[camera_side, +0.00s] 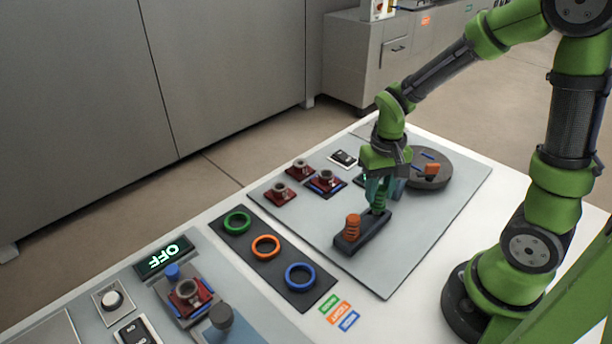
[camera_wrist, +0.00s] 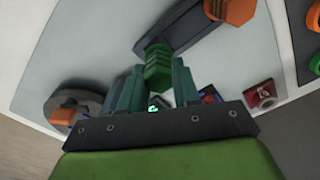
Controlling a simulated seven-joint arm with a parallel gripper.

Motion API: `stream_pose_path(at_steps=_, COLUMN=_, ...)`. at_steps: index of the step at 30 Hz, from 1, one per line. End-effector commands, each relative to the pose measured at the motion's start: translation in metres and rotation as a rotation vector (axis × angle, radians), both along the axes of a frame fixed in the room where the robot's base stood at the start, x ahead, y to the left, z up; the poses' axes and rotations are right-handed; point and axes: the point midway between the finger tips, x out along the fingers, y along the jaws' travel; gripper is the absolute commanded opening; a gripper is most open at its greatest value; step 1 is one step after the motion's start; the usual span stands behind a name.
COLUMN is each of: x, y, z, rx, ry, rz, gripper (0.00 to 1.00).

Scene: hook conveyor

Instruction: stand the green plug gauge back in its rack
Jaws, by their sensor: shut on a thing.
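The green plug gauge (camera_side: 378,202) is between the fingers of my gripper (camera_side: 377,190), which is shut on it. It stands about upright at the far right end of the dark rack (camera_side: 372,239). In the wrist view the green gauge (camera_wrist: 157,66) shows between the fingertips (camera_wrist: 157,84), against the end of the rack (camera_wrist: 196,26). I cannot tell whether its lower end is inside the rack's hole or just above it. An orange plug gauge (camera_side: 352,228) stands in the near left end of the rack and also shows in the wrist view (camera_wrist: 233,9).
A round grey turntable (camera_side: 442,177) with orange and blue pieces lies behind and right of my gripper. Several red blocks with metal parts (camera_side: 280,194) are to the left. Green, orange and blue rings (camera_side: 265,246) lie on a dark strip. The grey mat (camera_side: 400,268) right of the rack is clear.

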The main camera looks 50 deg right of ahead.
Motion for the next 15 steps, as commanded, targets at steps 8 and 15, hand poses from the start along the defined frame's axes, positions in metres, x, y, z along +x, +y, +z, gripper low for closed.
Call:
stream_pose_path(at_steps=8, x=-0.0001, y=0.0000, z=-0.0059, rx=0.000, ry=0.001, rz=0.000, gripper=0.00)
stream_pose_path(at_steps=15, x=-0.0001, y=0.0000, z=-0.0108, rx=0.000, ry=0.001, rz=0.000, gripper=0.00)
